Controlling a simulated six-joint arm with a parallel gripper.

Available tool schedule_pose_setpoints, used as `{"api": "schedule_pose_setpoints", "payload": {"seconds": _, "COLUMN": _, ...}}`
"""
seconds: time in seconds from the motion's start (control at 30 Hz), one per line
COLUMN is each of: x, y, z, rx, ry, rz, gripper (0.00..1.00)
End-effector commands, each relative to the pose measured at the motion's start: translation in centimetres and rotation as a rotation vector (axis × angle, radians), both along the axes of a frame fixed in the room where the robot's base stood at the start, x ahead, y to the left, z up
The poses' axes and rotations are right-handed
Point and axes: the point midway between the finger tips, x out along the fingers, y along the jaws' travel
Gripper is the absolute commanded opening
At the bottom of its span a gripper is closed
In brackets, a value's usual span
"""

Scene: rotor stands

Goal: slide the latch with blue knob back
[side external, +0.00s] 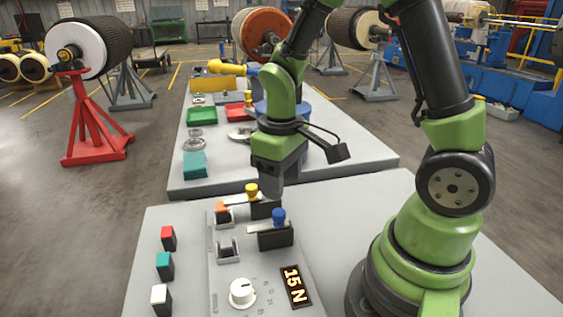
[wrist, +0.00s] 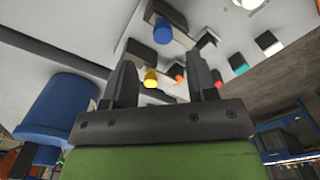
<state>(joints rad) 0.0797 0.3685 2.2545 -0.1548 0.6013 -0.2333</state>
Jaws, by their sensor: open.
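The latch with the blue knob (side external: 278,216) has a dark block body (side external: 276,237) and sits on the grey panel. In the wrist view its blue knob (wrist: 163,32) shows above the yellow knob, beyond the fingers. A second latch with a yellow knob (side external: 251,190) stands just behind it; this yellow knob (wrist: 151,78) appears between the fingers in the wrist view. My gripper (side external: 275,190) hangs above the panel, close to both latches, pointing down. In the wrist view my gripper (wrist: 162,75) has its fingers apart with nothing held. Contact with either knob cannot be told.
An orange-tipped switch (side external: 223,213) is left of the latches. Red (side external: 168,237), teal (side external: 164,265) and white (side external: 160,297) buttons line the left. A cluttered table (side external: 360,160) stands behind.

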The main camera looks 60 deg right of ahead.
Motion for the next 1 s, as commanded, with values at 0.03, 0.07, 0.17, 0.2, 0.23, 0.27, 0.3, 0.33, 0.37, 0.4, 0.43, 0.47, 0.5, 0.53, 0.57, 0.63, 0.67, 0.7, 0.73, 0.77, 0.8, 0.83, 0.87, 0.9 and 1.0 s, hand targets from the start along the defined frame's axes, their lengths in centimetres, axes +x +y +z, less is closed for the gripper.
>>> {"api": "schedule_pose_setpoints", "payload": {"seconds": 0.03, "x": 0.1, "y": 0.0, "z": 0.9, "rx": -0.001, "ry": -0.007, "rz": -0.001, "gripper": 0.52}}
{"api": "schedule_pose_setpoints", "payload": {"seconds": 0.07, "x": 0.1, "y": 0.0, "z": 1.4, "rx": 0.0, "ry": -0.007, "rz": -0.002, "gripper": 0.52}}
{"api": "schedule_pose_setpoints", "payload": {"seconds": 0.17, "x": 0.0, "y": 0.0, "z": 2.5, "rx": -0.001, "ry": -0.003, "rz": -0.001, "gripper": 0.52}}
{"api": "schedule_pose_setpoints", "payload": {"seconds": 0.2, "x": 0.0, "y": 0.0, "z": 2.9, "rx": 0.0, "ry": -0.003, "rz": -0.001, "gripper": 0.52}}
{"api": "schedule_pose_setpoints", "payload": {"seconds": 0.23, "x": 0.0, "y": 0.0, "z": 3.1, "rx": 0.0, "ry": -0.002, "rz": -0.002, "gripper": 0.52}}
{"api": "schedule_pose_setpoints", "payload": {"seconds": 0.27, "x": 0.0, "y": 0.0, "z": 3.2, "rx": 0.0, "ry": -0.002, "rz": -0.001, "gripper": 0.52}}
{"api": "schedule_pose_setpoints", "payload": {"seconds": 0.3, "x": 0.0, "y": 0.0, "z": 3.4, "rx": 0.0, "ry": -0.001, "rz": -0.001, "gripper": 0.52}}
{"api": "schedule_pose_setpoints", "payload": {"seconds": 0.33, "x": 0.0, "y": 0.0, "z": 3.5, "rx": 0.0, "ry": 0.0, "rz": -0.001, "gripper": 0.52}}
{"api": "schedule_pose_setpoints", "payload": {"seconds": 0.37, "x": 0.0, "y": 0.0, "z": 3.5, "rx": 0.0, "ry": 0.001, "rz": 0.0, "gripper": 0.52}}
{"api": "schedule_pose_setpoints", "payload": {"seconds": 0.4, "x": 0.0, "y": 0.0, "z": 3.5, "rx": 0.0, "ry": 0.001, "rz": 0.0, "gripper": 0.52}}
{"api": "schedule_pose_setpoints", "payload": {"seconds": 0.43, "x": -0.1, "y": 0.0, "z": 3.5, "rx": 0.0, "ry": 0.001, "rz": 0.0, "gripper": 0.52}}
{"api": "schedule_pose_setpoints", "payload": {"seconds": 0.47, "x": -0.1, "y": 0.0, "z": 3.5, "rx": 0.0, "ry": 0.002, "rz": 0.0, "gripper": 0.52}}
{"api": "schedule_pose_setpoints", "payload": {"seconds": 0.5, "x": -0.1, "y": 0.0, "z": 3.5, "rx": 0.0, "ry": 0.002, "rz": 0.0, "gripper": 0.52}}
{"api": "schedule_pose_setpoints", "payload": {"seconds": 0.53, "x": -0.1, "y": 0.0, "z": 3.5, "rx": 0.0, "ry": 0.002, "rz": 0.0, "gripper": 0.52}}
{"api": "schedule_pose_setpoints", "payload": {"seconds": 0.57, "x": -0.1, "y": 0.0, "z": 3.5, "rx": 0.0, "ry": 0.002, "rz": 0.0, "gripper": 0.52}}
{"api": "schedule_pose_setpoints", "payload": {"seconds": 0.63, "x": -0.1, "y": 0.0, "z": 3.5, "rx": 0.0, "ry": 0.0, "rz": -0.001, "gripper": 0.52}}
{"api": "schedule_pose_setpoints", "payload": {"seconds": 0.67, "x": -0.1, "y": 0.0, "z": 3.6, "rx": 0.001, "ry": -0.003, "rz": -0.003, "gripper": 0.52}}
{"api": "schedule_pose_setpoints", "payload": {"seconds": 0.7, "x": -0.1, "y": 0.1, "z": 3.9, "rx": 0.002, "ry": -0.012, "rz": -0.008, "gripper": 0.52}}
{"api": "schedule_pose_setpoints", "payload": {"seconds": 0.73, "x": -0.2, "y": 0.1, "z": 4.2, "rx": 0.003, "ry": -0.023, "rz": -0.014, "gripper": 0.52}}
{"api": "schedule_pose_setpoints", "payload": {"seconds": 0.77, "x": -0.3, "y": 0.2, "z": 4.6, "rx": 0.006, "ry": -0.037, "rz": -0.022, "gripper": 0.52}}
{"api": "schedule_pose_setpoints", "payload": {"seconds": 0.8, "x": -0.5, "y": 0.4, "z": 5.3, "rx": 0.01, "ry": -0.061, "rz": -0.036, "gripper": 0.52}}
{"api": "schedule_pose_setpoints", "payload": {"seconds": 0.83, "x": -0.7, "y": 0.6, "z": 6.0, "rx": 0.015, "ry": -0.085, "rz": -0.049, "gripper": 0.52}}
{"api": "schedule_pose_setpoints", "payload": {"seconds": 0.87, "x": -0.9, "y": 0.8, "z": 6.7, "rx": 0.021, "ry": -0.112, "rz": -0.066, "gripper": 0.52}}
{"api": "schedule_pose_setpoints", "payload": {"seconds": 0.9, "x": -1.4, "y": 1.1, "z": 7.8, "rx": 0.033, "ry": -0.151, "rz": -0.09, "gripper": 0.52}}
{"api": "schedule_pose_setpoints", "payload": {"seconds": 1.0, "x": -2.9, "y": 2.0, "z": 10.5, "rx": 0.072, "ry": -0.261, "rz": -0.154, "gripper": 0.52}}
